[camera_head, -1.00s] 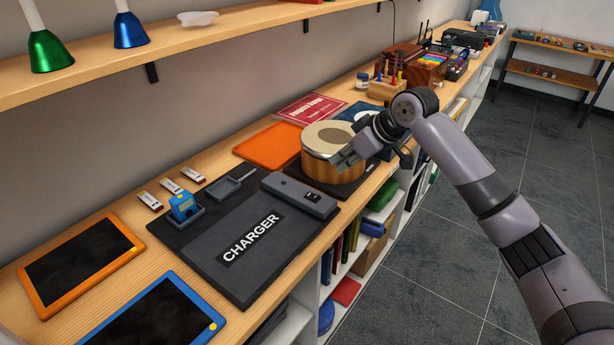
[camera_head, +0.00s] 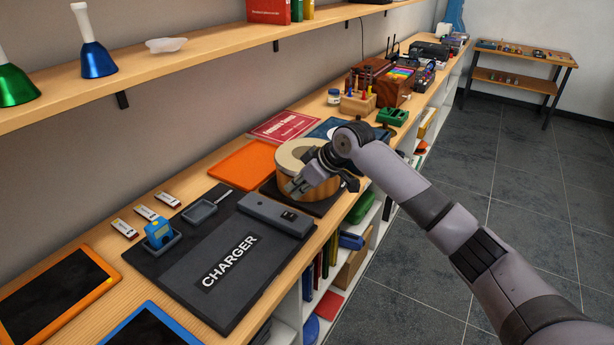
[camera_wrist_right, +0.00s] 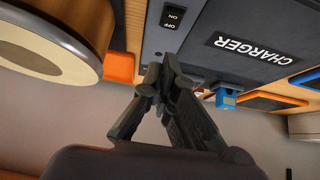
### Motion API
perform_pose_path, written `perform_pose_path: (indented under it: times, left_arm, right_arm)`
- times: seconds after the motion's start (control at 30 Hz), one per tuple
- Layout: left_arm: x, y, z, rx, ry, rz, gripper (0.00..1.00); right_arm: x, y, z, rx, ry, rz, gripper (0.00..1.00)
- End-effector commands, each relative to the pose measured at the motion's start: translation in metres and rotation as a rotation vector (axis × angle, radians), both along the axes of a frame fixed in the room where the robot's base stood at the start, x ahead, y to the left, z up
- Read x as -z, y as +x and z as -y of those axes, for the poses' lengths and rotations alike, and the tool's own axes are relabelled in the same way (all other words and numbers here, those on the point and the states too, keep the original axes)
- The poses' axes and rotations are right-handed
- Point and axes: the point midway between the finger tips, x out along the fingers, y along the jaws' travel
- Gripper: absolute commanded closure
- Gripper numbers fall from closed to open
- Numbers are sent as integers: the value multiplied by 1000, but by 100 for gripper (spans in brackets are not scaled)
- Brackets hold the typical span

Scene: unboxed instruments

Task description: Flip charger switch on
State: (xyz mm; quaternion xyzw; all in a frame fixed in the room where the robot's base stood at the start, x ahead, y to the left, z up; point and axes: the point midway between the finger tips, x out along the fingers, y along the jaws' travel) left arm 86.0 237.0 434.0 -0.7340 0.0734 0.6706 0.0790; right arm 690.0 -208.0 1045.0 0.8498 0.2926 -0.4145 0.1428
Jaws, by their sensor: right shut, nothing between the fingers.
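The dark charger board (camera_head: 225,285) lies on the wooden counter, with a white CHARGER label (camera_head: 230,262). At its far right end is a raised grey block (camera_head: 268,212) bearing a small black rocker switch (camera_head: 289,215). My right gripper (camera_head: 294,188) is shut and empty, in front of the round drum and just beyond the switch block. In the right wrist view its fingertips (camera_wrist_right: 163,70) appear close below the switch, apart from it. My left gripper is not in view.
A wooden drum (camera_head: 322,184) stands right behind my right gripper. A blue device (camera_head: 159,233) sits in a holder on the board, with an empty tray (camera_head: 200,211) beside it. Two tablets lie nearer. A shelf (camera_head: 190,62) with bells overhangs the counter at upper left.

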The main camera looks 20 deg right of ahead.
Motion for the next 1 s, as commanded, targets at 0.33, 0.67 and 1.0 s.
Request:
perform_pose_path:
  times: [0.33, 0.67, 1.0]
  left_arm:
    - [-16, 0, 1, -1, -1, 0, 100]
    - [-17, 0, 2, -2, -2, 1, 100]
    - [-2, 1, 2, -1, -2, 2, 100]
  right_arm:
    - [48, 7, -5, 1, -1, -2, 100]
    - [57, 6, -5, 1, -1, 0, 100]
    - [73, 1, -2, 1, 55, 64, 100]
